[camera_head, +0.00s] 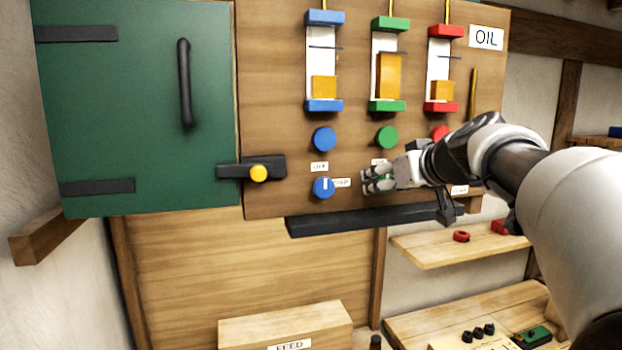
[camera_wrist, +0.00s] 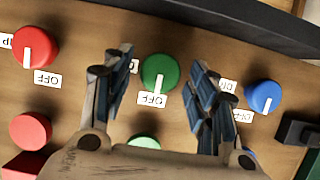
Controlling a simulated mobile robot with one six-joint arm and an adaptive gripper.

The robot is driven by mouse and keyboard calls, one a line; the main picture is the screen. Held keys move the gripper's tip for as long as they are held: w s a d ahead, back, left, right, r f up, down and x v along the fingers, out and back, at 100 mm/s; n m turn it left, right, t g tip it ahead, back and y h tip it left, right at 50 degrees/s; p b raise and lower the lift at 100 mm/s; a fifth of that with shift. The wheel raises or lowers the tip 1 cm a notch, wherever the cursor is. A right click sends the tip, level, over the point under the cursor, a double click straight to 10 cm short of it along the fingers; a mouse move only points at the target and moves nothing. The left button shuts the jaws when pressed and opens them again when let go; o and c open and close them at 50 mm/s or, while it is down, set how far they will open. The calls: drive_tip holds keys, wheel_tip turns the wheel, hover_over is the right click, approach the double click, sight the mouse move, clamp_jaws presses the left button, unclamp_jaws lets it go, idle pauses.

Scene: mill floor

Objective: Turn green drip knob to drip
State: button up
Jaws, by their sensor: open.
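The green drip knob (camera_wrist: 160,72) sits on the wooden panel in the wrist view, which looks upside down. Its white pointer line points at the OFF label (camera_wrist: 152,99). A second label beside the knob is mostly hidden by the left finger. My gripper (camera_wrist: 166,62) is open, with one finger on each side of the knob and a gap on both sides. In the head view my gripper (camera_head: 375,182) is at the panel below the round green knob (camera_head: 387,137) and hides the green drip knob.
The blue drip knob (camera_head: 323,187) is left of my gripper, and the red drip knob (camera_wrist: 36,47) shows in the wrist view. A dark ledge (camera_head: 350,220) runs below. Oil gauges stand above, and a green door (camera_head: 130,120) is at left.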

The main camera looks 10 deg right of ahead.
drive_tip(key=shift+s, duration=0.15)
drive_tip(key=shift+c, duration=0.5)
drive_tip(key=c, duration=0.9)
